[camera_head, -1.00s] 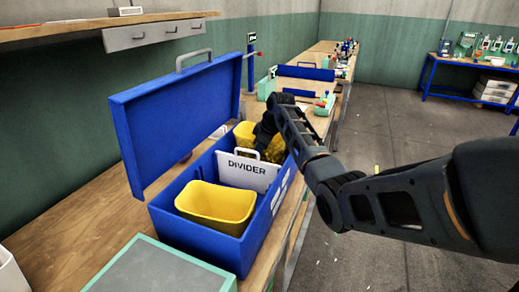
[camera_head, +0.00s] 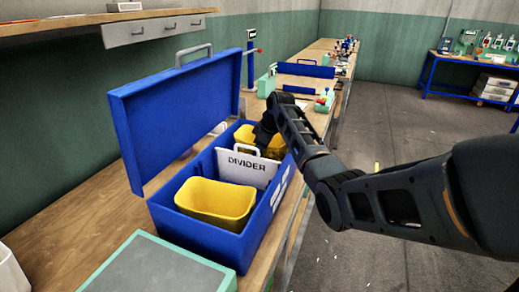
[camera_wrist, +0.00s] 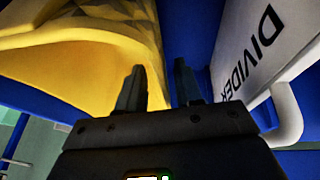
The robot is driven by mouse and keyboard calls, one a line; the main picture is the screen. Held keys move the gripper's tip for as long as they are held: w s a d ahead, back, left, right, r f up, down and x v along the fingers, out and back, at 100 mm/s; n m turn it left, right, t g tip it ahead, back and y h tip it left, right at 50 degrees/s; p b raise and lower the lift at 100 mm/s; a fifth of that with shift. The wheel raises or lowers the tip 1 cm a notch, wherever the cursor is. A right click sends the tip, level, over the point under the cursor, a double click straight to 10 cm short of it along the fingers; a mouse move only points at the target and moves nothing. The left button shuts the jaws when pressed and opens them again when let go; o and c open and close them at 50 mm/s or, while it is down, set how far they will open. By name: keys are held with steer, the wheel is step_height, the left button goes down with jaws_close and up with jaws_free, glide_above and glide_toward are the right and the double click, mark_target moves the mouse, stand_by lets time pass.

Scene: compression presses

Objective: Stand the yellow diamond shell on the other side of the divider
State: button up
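The blue box (camera_head: 200,238) stands open, with a white divider (camera_head: 240,168) marked DIVIDER across it. The yellow diamond shell (camera_head: 277,147) is in the far compartment, partly hidden by my arm and the divider. In the wrist view its faceted wall (camera_wrist: 95,12) and smooth yellow surface are at the left.
A smooth yellow tub-like shell (camera_head: 215,200) fills much of the near compartment. The raised blue lid (camera_head: 175,115) stands at the left of the box. A grey case with a green rim (camera_head: 155,268) is in front. The divider's white handle (camera_wrist: 289,115) is close to my gripper.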

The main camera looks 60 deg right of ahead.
steer(key=shift+r, duration=0.25)
steer(key=v, duration=1.2)
steer(key=shift+r, duration=0.35)
stand_by(0.6)
